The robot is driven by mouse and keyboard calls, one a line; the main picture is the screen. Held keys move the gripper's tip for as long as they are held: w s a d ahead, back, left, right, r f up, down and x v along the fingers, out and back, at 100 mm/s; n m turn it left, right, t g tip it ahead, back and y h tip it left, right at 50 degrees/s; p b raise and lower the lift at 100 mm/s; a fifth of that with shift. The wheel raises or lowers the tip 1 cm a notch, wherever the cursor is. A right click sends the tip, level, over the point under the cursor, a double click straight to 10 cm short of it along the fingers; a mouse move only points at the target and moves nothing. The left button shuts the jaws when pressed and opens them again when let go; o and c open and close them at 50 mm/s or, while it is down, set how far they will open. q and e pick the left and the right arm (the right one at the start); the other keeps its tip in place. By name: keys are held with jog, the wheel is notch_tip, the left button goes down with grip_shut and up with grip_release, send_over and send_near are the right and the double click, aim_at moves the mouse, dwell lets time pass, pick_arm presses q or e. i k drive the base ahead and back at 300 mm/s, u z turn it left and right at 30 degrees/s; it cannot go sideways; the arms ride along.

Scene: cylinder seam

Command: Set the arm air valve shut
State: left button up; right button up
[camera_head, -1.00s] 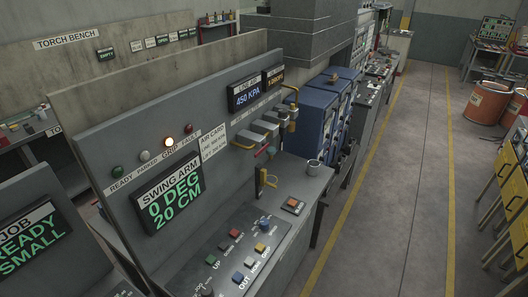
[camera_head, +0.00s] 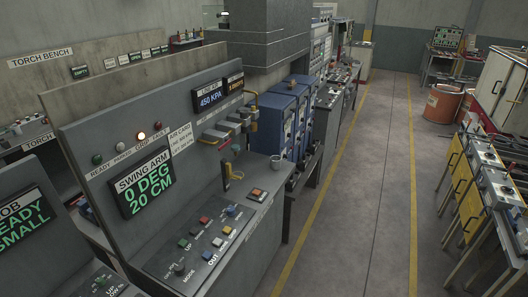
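The swing arm console (camera_head: 95,165) stands at the left, with a sign reading 0 DEG, 20 CM (camera_head: 143,182). A LINE AIR display (camera_head: 209,98) reads 450 KPA. Below it is a row of grey valve bodies with yellow pipework (camera_head: 251,113). A small red handle (camera_head: 225,141) sits under them, and a yellow lever (camera_head: 228,180) hangs lower on the panel. The valve labels are too small to read, so I cannot tell which is the arm air valve or its setting. Neither of my grippers is in view.
Blue cabinets (camera_head: 283,115) stand beyond. A clear aisle (camera_head: 350,200) between yellow lines runs along the right. Benches with yellow fronts (camera_head: 470,215) line its far side.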

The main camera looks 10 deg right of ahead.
aim_at(228, 140)
jog(key=z, duration=0.1)
jog(key=i, duration=0.6)
jog(key=u, duration=0.7)
jog(key=i, duration=0.5)
jog(key=u, duration=0.65)
